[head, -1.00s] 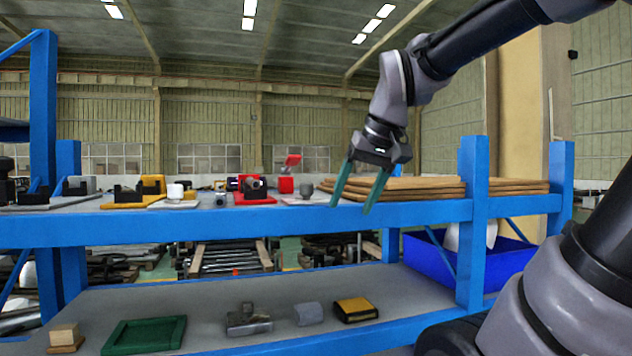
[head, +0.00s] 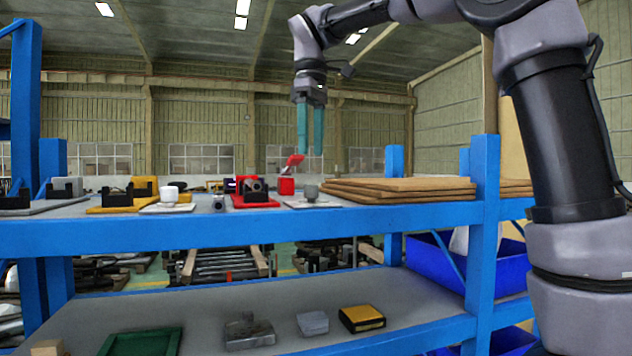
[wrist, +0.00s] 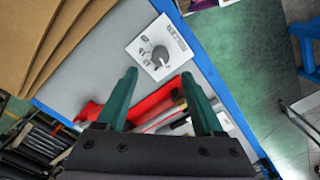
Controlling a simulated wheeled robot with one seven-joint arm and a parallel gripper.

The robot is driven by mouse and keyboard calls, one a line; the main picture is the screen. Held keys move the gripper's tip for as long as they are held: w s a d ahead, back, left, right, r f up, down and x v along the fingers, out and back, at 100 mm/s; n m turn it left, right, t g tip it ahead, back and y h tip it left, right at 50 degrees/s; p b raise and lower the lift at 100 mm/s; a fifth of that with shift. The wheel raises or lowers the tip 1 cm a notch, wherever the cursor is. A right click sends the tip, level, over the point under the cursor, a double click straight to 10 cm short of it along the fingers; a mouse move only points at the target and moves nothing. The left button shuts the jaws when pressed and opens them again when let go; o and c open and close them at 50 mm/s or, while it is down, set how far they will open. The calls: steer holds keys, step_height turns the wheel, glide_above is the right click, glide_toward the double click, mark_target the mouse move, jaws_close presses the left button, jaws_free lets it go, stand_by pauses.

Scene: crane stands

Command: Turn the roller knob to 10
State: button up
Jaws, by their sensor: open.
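The roller knob (wrist: 160,54) is a grey knob on a white plate (wrist: 177,31) printed with "ROLLER" and small marks, near the top middle of the wrist view. In the head view the grey knob (head: 311,192) stands on its plate near the shelf's front edge. My gripper (head: 310,152) is open and empty, pointing down above the shelf near the knob. In the wrist view the green fingers of my gripper (wrist: 165,80) are spread, with the knob beyond their tips. The setting marks are too small to read.
A red fixture (head: 256,201) with a raised red part stands left of the knob. Stacked brown boards (head: 400,188) lie to its right. Another white plate with a light knob (head: 170,194) sits further left. A lower shelf (head: 270,308) holds several objects.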

mark_target(311, 191)
step_height(311, 191, down, 8)
steer(key=shift+f, duration=0.15)
stand_by(0.3)
jaws_close()
